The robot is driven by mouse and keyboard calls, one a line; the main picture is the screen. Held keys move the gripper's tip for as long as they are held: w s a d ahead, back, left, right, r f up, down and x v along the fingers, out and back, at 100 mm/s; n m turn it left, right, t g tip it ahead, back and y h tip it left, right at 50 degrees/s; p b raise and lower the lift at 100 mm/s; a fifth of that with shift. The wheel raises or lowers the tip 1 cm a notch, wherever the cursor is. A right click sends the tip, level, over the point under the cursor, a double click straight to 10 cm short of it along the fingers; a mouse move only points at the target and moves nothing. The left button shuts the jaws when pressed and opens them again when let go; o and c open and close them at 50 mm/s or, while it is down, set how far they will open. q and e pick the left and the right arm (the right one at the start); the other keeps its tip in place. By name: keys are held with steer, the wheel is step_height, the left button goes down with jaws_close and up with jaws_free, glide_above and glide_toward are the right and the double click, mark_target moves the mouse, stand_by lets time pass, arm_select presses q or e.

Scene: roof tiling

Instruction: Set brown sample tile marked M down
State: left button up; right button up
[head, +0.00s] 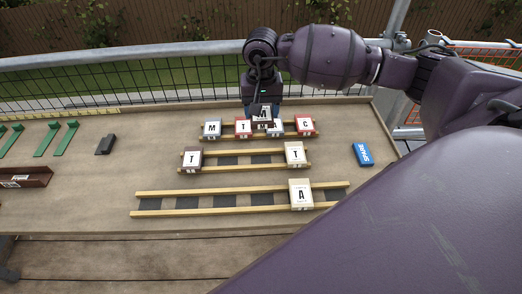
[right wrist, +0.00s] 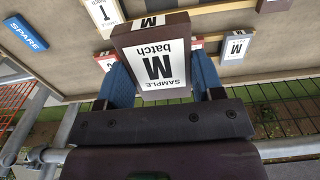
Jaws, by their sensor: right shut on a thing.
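My right gripper (head: 263,108) is above the back row of the rack in the head view. It is shut on the brown sample tile marked M (right wrist: 158,60). In the right wrist view the tile sits between the two blue fingers, its white label reading "SAMPLE M batch". In the head view the held tile (head: 262,115) overlaps the middle of the back row (head: 225,137), hiding part of the tiles there. I cannot tell whether it touches them. My left gripper is not in view.
The back row holds a grey M tile (head: 211,129), a red T tile (head: 243,128) and a red C tile (head: 306,125). Nearer rows hold two T tiles (head: 192,158) (head: 294,154) and an A tile (head: 301,194). A blue SPARE block (head: 362,154) lies right. Green pieces (head: 50,138) lie left.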

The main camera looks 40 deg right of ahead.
steer(key=shift+f, duration=7.95)
steer(key=shift+f+b, duration=0.3)
steer(key=shift+f, duration=0.05)
steer(key=o, duration=1)
